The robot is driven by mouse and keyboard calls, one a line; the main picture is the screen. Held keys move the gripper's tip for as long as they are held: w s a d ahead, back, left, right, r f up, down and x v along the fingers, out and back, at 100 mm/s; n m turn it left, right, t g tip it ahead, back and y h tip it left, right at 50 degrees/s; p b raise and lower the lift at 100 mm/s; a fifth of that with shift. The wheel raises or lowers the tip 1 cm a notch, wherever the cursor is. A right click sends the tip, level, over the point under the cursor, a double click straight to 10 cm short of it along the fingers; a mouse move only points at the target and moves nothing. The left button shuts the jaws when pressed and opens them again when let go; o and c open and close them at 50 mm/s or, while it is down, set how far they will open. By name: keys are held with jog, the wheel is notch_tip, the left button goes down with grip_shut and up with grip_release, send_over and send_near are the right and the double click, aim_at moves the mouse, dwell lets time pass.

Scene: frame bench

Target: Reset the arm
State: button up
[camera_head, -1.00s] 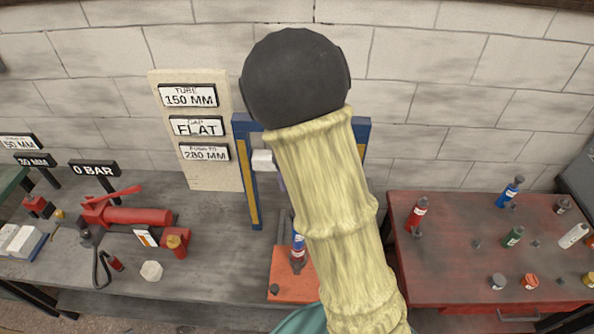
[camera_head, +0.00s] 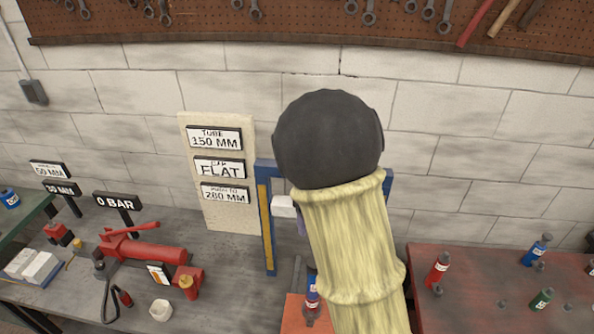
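My arm rises from the bottom centre as a pale yellow ribbed sleeve and ends in a round dark part at the top. My gripper's fingers do not show. The arm stands in front of a blue press frame (camera_head: 264,215) on the grey bench (camera_head: 225,290) and hides most of its middle and right side.
A red hand pump (camera_head: 150,252) lies on the bench at left, near a 0 BAR sign (camera_head: 117,201). A sign board (camera_head: 217,170) stands behind. A red table (camera_head: 460,270) with bottles is at right. Tools hang on a pegboard (camera_head: 300,22) above.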

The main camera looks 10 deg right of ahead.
jog(key=s+f+n+t+b, duration=0.1)
jog(key=s+n, duration=0.4)
jog(key=n, duration=0.5)
jog(key=s+f+n+b, duration=0.3)
jog(key=s+n, duration=0.2)
jog(key=n, duration=0.5)
jog(key=s+f+n+t+b, duration=0.1)
jog(key=s+f+n+b, duration=0.1)
jog(key=n, duration=0.9)
jog(key=s+f, duration=0.1)
jog(key=s, duration=0.1)
jog(key=shift+s+t, duration=0.3)
jog(key=shift+s, duration=0.1)
jog(key=shift+d, duration=0.1)
